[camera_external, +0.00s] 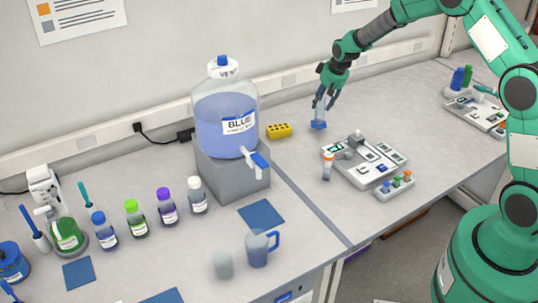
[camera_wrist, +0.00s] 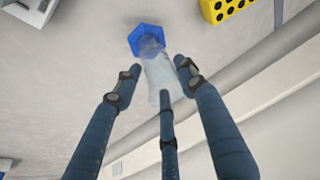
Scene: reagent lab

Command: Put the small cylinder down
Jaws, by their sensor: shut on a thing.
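The small cylinder (camera_external: 319,114) is clear with a blue six-sided base. It is upright over the bench, behind the grey tray and to the right of the yellow rack. In the wrist view the cylinder (camera_wrist: 157,73) lies between the three dark fingers, its blue base pointing away from my palm. My gripper (camera_external: 323,98) is shut on its upper part from above; the fingers also show in the wrist view (camera_wrist: 156,82). I cannot tell whether the base touches the bench or hangs just above it.
A yellow rack (camera_external: 279,131) is left of the cylinder. A big blue-labelled jug (camera_external: 226,108) on a grey block (camera_external: 222,182) stands farther left. A grey tray (camera_external: 382,183) and an orange-capped tube (camera_external: 327,168) are in front. The bench to the cylinder's right is clear.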

